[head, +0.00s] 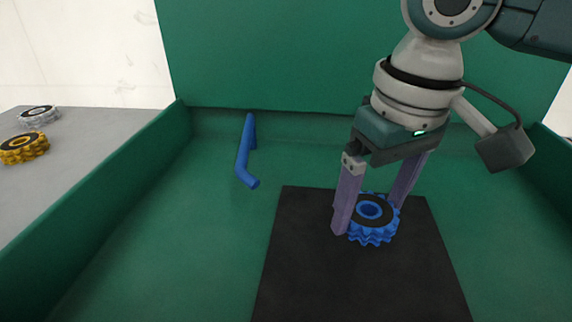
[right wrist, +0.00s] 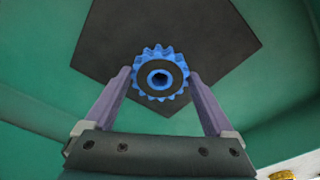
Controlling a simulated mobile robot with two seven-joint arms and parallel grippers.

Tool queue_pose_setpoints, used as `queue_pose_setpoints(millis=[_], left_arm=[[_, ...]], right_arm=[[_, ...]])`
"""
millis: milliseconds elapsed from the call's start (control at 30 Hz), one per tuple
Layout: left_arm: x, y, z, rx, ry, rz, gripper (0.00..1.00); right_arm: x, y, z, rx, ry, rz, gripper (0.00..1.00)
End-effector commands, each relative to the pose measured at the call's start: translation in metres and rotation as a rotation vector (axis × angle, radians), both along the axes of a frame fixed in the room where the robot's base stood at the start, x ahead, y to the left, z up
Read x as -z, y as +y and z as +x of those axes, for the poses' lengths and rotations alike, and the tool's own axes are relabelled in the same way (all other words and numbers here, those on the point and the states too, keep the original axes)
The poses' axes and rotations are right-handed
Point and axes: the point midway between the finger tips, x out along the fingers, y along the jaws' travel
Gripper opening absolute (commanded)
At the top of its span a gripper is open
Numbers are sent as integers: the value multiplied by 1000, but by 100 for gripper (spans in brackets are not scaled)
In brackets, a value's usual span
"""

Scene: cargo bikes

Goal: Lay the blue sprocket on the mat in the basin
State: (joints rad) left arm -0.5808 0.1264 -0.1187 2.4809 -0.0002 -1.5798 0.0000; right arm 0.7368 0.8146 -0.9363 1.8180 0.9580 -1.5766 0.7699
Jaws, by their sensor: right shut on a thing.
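The blue sprocket (head: 378,236) is a toothed ring with a dark face and a blue hub. My right gripper (head: 369,217) is shut on it, one finger at each side, pointing down. The sprocket lies flat over the black mat (head: 350,285), near its far edge; whether it touches the mat I cannot tell. In the right wrist view the sprocket (right wrist: 160,92) sits between the fingertips (right wrist: 159,77), with the mat (right wrist: 105,40) behind it. The mat lies on the floor of the green basin (head: 165,245). My left gripper is not in view.
The basin's high back wall (head: 290,55) is close behind my right arm. A grey sprocket (head: 38,116) and a yellow sprocket (head: 24,148) lie on the grey surface (head: 50,190) outside, at left.

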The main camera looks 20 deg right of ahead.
Motion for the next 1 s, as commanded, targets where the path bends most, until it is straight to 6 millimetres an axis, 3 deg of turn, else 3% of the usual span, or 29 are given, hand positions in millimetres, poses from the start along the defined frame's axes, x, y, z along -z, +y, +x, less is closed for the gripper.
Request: queue_pose_setpoints(millis=[167,400,767,800,867,1000], left_arm=[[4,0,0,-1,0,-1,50],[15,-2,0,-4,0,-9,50],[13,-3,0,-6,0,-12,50],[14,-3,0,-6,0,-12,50],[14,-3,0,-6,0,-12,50],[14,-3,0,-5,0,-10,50]], right_arm=[[12,0,1,0,-3,0,2],[47,0,0,-1,-2,0,2],[49,0,1,0,-3,1,2],[49,0,0,-1,-2,0,92],[49,0,0,-1,-2,0,99],[49,0,0,-1,-2,0,100]])
